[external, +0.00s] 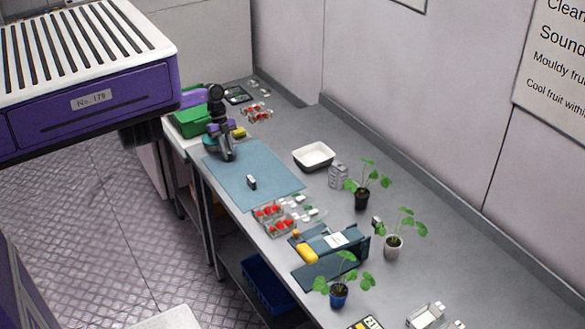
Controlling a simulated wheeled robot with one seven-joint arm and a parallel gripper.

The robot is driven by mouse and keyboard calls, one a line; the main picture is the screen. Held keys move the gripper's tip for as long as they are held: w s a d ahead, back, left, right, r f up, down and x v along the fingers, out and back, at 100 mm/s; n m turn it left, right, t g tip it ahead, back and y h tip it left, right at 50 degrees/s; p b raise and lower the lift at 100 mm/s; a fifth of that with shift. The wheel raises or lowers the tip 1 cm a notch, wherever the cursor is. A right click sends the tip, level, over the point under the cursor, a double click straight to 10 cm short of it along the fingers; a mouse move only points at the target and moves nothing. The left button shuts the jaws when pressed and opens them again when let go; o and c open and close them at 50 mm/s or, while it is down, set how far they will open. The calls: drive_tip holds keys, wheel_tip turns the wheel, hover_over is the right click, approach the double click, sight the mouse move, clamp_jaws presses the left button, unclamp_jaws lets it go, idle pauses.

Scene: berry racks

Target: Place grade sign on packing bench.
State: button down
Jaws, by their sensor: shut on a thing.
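My gripper (227,155) is at the end of my purple and black arm, low over the far left end of the blue mat (240,165). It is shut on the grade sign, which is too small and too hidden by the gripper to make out. I cannot tell whether the sign touches the mat. The packing bench (290,150) is a long grey worktop running from the back to the lower right.
A green crate (190,123) is left of my arm. Berry punnets (273,217), a white tray (314,156), a blue-grey holder (330,241) and potted plants (393,246) crowd the bench's middle and near part. Bare worktop shows behind the mat.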

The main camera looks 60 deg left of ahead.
drive_tip(key=shift+f, duration=0.15)
drive_tip(key=c, duration=1.4)
unclamp_jaws()
drive_tip(key=b+v, duration=0.2)
drive_tip(key=v, duration=1)
drive_tip(key=shift+b, duration=0.3)
